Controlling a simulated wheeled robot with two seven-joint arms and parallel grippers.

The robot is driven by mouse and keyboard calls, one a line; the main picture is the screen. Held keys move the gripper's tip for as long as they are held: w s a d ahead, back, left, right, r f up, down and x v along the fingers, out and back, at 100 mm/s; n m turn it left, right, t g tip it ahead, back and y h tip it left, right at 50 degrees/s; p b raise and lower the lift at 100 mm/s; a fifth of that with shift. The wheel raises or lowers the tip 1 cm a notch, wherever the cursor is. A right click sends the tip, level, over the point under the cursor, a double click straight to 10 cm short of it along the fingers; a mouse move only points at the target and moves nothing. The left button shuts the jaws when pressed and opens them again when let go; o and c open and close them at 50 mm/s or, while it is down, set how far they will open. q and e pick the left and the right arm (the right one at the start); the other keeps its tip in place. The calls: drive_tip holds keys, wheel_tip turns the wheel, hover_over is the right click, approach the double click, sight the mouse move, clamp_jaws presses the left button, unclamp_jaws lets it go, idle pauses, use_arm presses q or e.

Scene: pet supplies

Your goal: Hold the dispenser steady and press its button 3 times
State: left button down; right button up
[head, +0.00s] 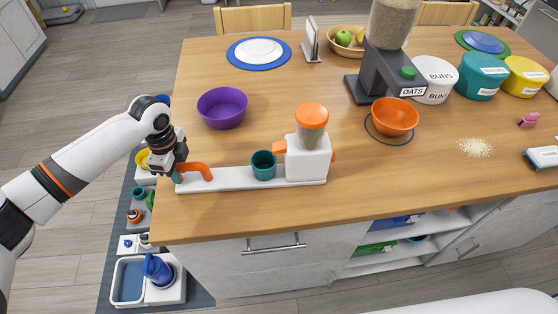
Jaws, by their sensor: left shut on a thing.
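A white dispenser (306,160) with an orange-topped clear hopper (311,124) stands on a long white base (235,179) near the table's front edge. A teal cup (263,164) stands on the base, left of the dispenser body. Small orange parts show on both sides of the body; I cannot tell which is a button. An orange handle (197,170) rises from the base's left end. My left gripper (177,172) is shut there, seemingly on the handle's outer end; the exact contact is hidden. My right gripper is not in view.
A dark oats dispenser (378,75) with a green button (408,72) stands behind, with an orange bowl (395,116) at its front. A purple bowl (222,107) stands at the left. Labelled canisters (482,75) stand at the right. The table's middle is fairly clear.

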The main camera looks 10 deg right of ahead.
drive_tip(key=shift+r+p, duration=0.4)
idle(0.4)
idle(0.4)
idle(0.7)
